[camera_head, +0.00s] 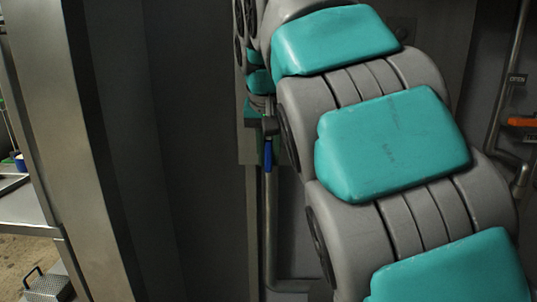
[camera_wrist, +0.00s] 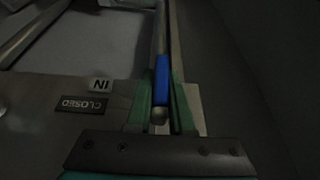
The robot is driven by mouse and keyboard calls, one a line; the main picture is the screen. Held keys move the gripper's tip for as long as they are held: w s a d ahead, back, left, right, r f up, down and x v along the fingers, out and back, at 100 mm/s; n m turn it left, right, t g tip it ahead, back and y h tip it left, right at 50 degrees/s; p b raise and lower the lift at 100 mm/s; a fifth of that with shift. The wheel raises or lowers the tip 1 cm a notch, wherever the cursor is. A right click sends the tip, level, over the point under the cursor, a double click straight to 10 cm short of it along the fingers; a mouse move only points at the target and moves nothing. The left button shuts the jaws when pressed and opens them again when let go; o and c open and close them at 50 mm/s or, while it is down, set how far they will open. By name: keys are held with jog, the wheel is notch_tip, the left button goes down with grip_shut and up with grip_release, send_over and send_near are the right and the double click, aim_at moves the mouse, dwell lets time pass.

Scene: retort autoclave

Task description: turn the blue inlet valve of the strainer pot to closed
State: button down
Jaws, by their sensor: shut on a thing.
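The blue inlet valve handle (camera_head: 268,155) hangs straight down in front of a vertical pipe in the head view, just left of my arm. In the wrist view the blue handle (camera_wrist: 162,75) lies between the two green fingers of my gripper (camera_wrist: 161,98), which is shut on it. A white "IN" label (camera_wrist: 101,85) and a dark "CLOSED" label (camera_wrist: 82,104) sit on the plate left of the fingers. The valve body is mostly hidden by my gripper and arm.
My arm covers much of the head view's right side. An orange handle (camera_head: 522,122) and an "OPEN" label (camera_head: 517,79) are at the far right. A metal column (camera_head: 75,150) stands at left, with a bench (camera_head: 25,208) and a perforated metal basket (camera_head: 48,284) beyond.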

jog(key=shift+f+y, duration=0.1)
jog(key=shift+y, duration=0.2)
jog(key=y+b, duration=0.1)
jog(key=y, duration=0.1)
jog(key=shift+a+m+y, duration=0.1)
jog(key=shift+m+y, duration=0.3)
jog(key=m+y+b, duration=0.1)
jog(key=y+b, duration=0.1)
jog(key=y, duration=0.4)
jog(key=shift+s+a+t+b, duration=0.1)
jog(key=shift+a+t+b, duration=0.05)
jog(key=shift+t+b, duration=0.2)
jog(key=m+y+b, duration=0.1)
jog(key=y, duration=0.2)
jog(key=m+t+y+b, duration=0.1)
jog(key=y+b, duration=0.1)
jog(key=shift+a+t+y, duration=0.1)
jog(key=shift+t+y, duration=0.15)
jog(key=shift+y, duration=0.15)
jog(key=shift+r+m+t+y+b, duration=0.3)
jog(key=shift+r+y+b, duration=0.05)
jog(key=shift+y+b, duration=0.3)
jog(key=c, duration=0.8)
grip_release()
